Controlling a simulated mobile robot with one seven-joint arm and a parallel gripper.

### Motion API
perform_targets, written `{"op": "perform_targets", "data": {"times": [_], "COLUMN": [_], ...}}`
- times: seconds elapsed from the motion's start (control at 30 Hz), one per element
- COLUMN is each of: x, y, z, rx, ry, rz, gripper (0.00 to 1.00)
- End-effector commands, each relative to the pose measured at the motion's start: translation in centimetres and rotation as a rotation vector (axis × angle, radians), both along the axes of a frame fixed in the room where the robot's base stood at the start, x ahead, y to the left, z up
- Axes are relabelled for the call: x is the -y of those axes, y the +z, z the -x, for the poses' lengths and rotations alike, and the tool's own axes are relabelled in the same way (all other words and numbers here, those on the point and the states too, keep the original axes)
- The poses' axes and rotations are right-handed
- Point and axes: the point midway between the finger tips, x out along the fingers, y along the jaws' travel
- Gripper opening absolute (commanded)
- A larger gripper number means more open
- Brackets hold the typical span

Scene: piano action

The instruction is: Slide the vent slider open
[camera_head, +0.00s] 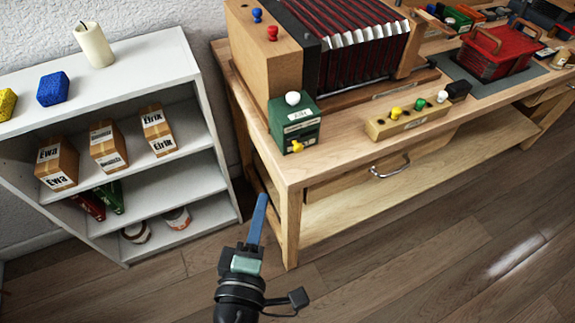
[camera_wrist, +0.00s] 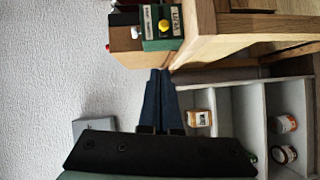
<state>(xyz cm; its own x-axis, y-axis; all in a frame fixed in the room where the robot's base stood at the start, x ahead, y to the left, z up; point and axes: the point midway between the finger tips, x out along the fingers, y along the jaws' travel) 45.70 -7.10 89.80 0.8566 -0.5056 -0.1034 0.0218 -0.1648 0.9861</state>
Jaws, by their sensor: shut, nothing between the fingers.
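No part is clearly readable as the vent slider. A green box (camera_head: 295,126) with a white knob (camera_head: 292,98) on top and a yellow knob (camera_head: 297,146) low on its front stands at the bench's left front corner. It also shows in the wrist view (camera_wrist: 152,42), turned sideways, with its yellow knob (camera_wrist: 163,25). A wooden block (camera_head: 405,121) with yellow, green and white knobs lies to its right. My gripper (camera_head: 262,197) is shut and empty, in front of the bench's left end, apart from the box. Its blue fingers (camera_wrist: 160,72) show together in the wrist view.
The wooden bench (camera_head: 345,158) carries a bellows (camera_head: 350,30) and a red case (camera_head: 492,52). A drawer handle (camera_head: 390,168) sticks out of its front. A white shelf (camera_head: 130,58) with several boxes and a candle (camera_head: 95,45) stands left. The floor in front is clear.

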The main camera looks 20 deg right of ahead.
Motion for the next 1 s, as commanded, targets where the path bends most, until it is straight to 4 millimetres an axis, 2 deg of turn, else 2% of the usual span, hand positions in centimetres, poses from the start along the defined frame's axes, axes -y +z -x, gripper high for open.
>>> {"op": "perform_targets", "data": {"times": [0.07,0.47,0.67,1.0], "x": [0.0,0.3,1.8,5.3], "y": [-0.7,-0.5,-0.6,-1.4], "z": [0.4,0.0,-2.5,-8.3], "rx": [-0.017,-0.015,-0.013,-0.013], "ry": [-0.001,-0.002,-0.004,-0.004], "rz": [0.018,0.02,0.021,0.018], "gripper": [0.0,0.0,0.0,0.0]}}
